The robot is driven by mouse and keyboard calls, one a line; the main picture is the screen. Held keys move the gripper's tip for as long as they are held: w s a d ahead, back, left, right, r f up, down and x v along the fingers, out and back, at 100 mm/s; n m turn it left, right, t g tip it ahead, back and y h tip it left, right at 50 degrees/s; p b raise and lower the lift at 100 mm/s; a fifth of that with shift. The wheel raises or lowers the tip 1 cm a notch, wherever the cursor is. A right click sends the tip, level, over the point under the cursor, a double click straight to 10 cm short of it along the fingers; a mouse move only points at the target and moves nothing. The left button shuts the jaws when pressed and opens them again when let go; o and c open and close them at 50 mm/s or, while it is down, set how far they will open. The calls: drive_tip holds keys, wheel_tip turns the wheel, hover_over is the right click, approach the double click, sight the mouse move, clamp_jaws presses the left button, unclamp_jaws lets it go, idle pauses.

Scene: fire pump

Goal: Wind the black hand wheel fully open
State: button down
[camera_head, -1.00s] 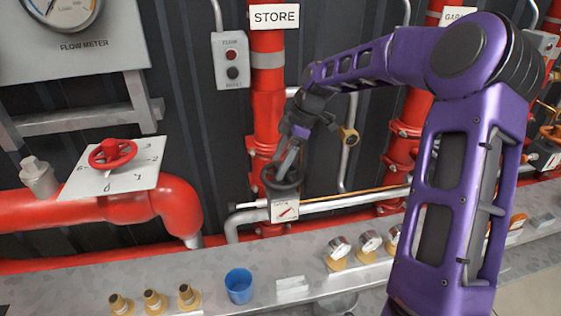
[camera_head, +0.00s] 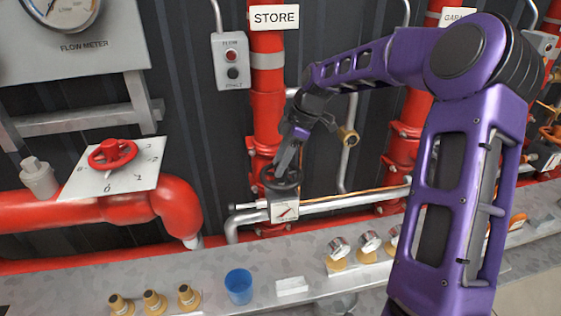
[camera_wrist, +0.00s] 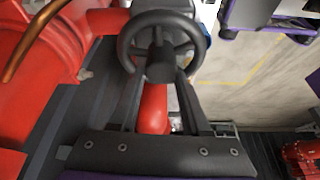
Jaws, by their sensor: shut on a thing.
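The black hand wheel (camera_head: 282,180) sits on the red pipe below the STORE sign, above a small white plate (camera_head: 285,211) with a red pointer mark. In the wrist view the wheel (camera_wrist: 133,36) shows its round rim, spokes and centre at the top middle. My gripper (camera_head: 285,165) reaches down to the wheel from above in the head view. In the wrist view its two fingers (camera_wrist: 160,78) run up to the wheel's near part and are shut on it. The exact contact is partly hidden by the fingers and the dark block between them.
A red hand wheel (camera_head: 112,153) on a numbered plate stands to the left. A switch box (camera_head: 232,62) hangs beside the STORE pipe.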

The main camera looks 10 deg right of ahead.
drive_tip(key=shift+w+r, duration=0.15)
idle(0.4)
drive_tip(key=shift+r+n+p, duration=0.15)
drive_tip(key=shift+n+p, duration=0.25)
drive_tip(key=shift+p, duration=0.2)
drive_tip(key=n+g+p, duration=0.1)
drive_tip(key=n+p, duration=0.1)
drive_tip(key=n, duration=0.1)
drive_tip(key=shift+p, duration=0.35)
drive_tip(key=shift+f+n+g, duration=0.3)
drive_tip(key=shift+n+g, duration=0.2)
drive_tip(key=shift+n, duration=0.3)
drive_tip(key=shift+r+n+g+h, duration=0.1)
drive_tip(key=shift+n+g+h, duration=0.35)
drive_tip(key=shift+n, duration=0.85)
drive_tip(key=n+g+h, duration=0.1)
drive_tip(key=n, duration=0.2)
drive_tip(key=shift+n, duration=0.3)
drive_tip(key=n, duration=0.2)
drive_tip(key=n+h, duration=0.1)
drive_tip(key=n, duration=0.1)
drive_tip(key=shift+d+g+h, duration=0.1)
drive_tip(key=shift+g+h, duration=0.15)
drive_tip(key=shift+g, duration=0.1)
drive_tip(key=shift+n, duration=0.4)
